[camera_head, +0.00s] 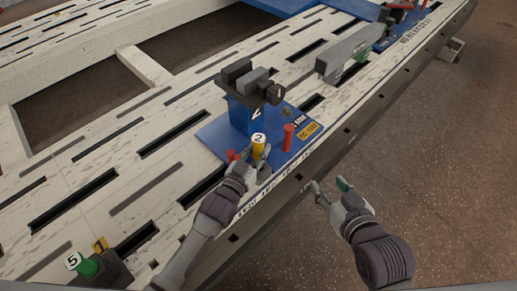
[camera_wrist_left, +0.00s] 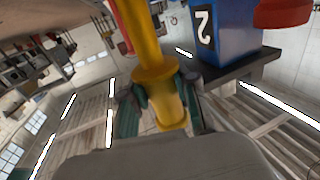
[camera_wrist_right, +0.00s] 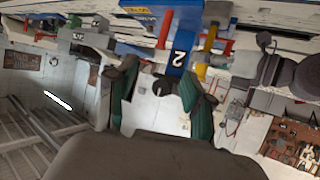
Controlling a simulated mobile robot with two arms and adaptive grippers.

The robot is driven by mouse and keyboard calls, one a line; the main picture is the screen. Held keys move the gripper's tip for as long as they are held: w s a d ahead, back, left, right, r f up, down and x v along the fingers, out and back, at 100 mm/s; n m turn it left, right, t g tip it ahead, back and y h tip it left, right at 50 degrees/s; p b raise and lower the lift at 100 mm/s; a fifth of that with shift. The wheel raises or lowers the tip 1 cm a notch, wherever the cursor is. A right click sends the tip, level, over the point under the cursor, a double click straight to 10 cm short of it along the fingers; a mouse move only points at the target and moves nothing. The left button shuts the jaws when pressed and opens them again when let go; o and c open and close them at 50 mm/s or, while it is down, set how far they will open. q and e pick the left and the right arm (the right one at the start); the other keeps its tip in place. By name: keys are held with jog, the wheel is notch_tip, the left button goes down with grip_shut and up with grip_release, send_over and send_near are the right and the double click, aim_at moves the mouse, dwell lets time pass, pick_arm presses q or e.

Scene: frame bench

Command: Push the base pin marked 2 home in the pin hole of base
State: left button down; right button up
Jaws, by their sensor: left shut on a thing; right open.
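The base pin marked 2 (camera_head: 258,151) is yellow with a white numbered top. My left gripper (camera_head: 255,166) is shut on it, and the pin stands about upright over the front part of the blue base (camera_head: 217,141). In the left wrist view the yellow pin (camera_wrist_left: 148,55) shows its collar between the green-tipped fingers (camera_wrist_left: 160,108). The pin's lower end and the pin hole are hidden, so its depth cannot be told. The pin also shows in the right wrist view (camera_wrist_right: 203,68). My right gripper (camera_head: 330,192) is open and empty, off the bench's front edge.
A blue post marked 2 (camera_head: 239,117) with a dark clamp (camera_head: 247,78) rises behind the pin. Red pins stand on either side, one to the right (camera_head: 288,137). A green part marked 5 (camera_head: 84,265) is at lower left. Floor lies beyond the bench edge.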

aim_at(259, 157)
pick_arm(q)
jog(key=shift+f, duration=0.25)
pick_arm(e)
jog(key=shift+w+a+r+t+y, duration=0.15)
jog(key=shift+w+r+t, duration=0.15)
jog(key=shift+r, duration=0.2)
jog(key=shift+w+a+r+t+y, duration=0.2)
jog(key=shift+w+r, duration=0.1)
jog(key=shift+r, duration=0.15)
pick_arm(q)
jog(key=shift+f, duration=0.1)
pick_arm(e)
jog(key=shift+w+r, duration=0.1)
jog(key=shift+r, duration=0.1)
pick_arm(q)
jog(key=shift+f+b, duration=0.8)
jog(key=shift+f, duration=0.1)
pick_arm(e)
jog(key=r+t, duration=0.1)
jog(key=w+r+t, duration=0.1)
jog(key=r, duration=0.1)
jog(key=a+r+t+y, duration=0.1)
jog(key=r, duration=0.1)
jog(key=shift+w+a+t, duration=0.1)
jog(key=shift+w+t, duration=0.15)
jog(key=shift+t, duration=0.15)
